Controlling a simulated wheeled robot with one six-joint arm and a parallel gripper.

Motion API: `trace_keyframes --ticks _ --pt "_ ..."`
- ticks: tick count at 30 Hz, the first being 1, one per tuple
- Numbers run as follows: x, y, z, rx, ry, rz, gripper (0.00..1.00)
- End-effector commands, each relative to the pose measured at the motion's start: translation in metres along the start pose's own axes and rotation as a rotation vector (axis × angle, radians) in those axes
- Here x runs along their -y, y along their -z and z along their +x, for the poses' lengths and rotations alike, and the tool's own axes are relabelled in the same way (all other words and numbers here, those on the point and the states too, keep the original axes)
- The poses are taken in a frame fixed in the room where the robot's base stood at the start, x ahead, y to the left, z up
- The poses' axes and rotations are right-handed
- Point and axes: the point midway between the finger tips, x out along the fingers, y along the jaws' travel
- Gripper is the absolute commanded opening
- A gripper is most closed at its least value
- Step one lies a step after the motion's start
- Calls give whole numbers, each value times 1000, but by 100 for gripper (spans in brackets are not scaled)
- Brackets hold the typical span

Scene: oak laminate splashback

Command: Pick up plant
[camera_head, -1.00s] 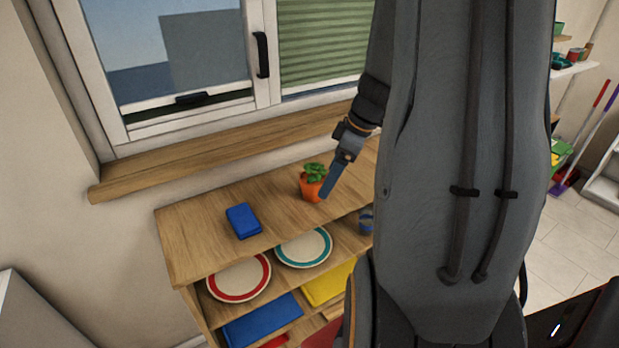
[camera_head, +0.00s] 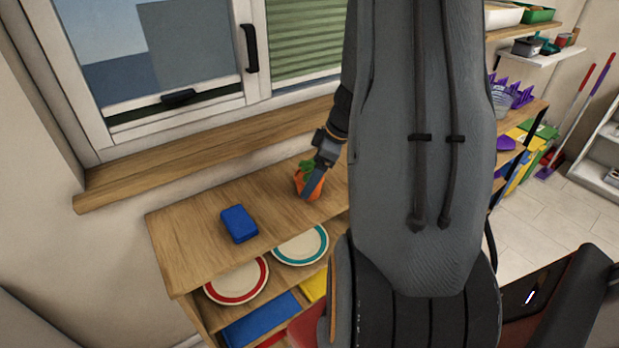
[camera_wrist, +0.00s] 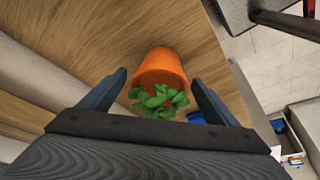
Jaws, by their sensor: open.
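The plant (camera_head: 306,172) is a small green leafy plant in an orange pot, standing on top of the wooden shelf unit. In the head view my gripper (camera_head: 313,186) is at the plant and covers part of the pot. In the wrist view the orange pot (camera_wrist: 161,68) and its green leaves lie between the two fingers of my open gripper (camera_wrist: 158,84). A gap shows on each side of the plant, and the fingers do not visibly touch it.
A blue block-like object (camera_head: 239,224) lies on the same wooden top (camera_head: 185,235), left of the plant. Plates with red (camera_head: 236,281) and teal (camera_head: 300,245) rims sit on the shelf below. The window sill (camera_head: 200,160) runs behind. My arm hides the unit's right part.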

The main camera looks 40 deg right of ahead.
Motion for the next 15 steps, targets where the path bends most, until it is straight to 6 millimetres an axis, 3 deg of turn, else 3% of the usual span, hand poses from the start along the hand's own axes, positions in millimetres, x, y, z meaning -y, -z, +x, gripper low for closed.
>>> trace_keyframes --ticks 6,14,15 --pt "0 1 19 0 1 -3 83" --pt "0 1 20 0 0 -4 83" --pt "0 1 20 0 0 -4 77"
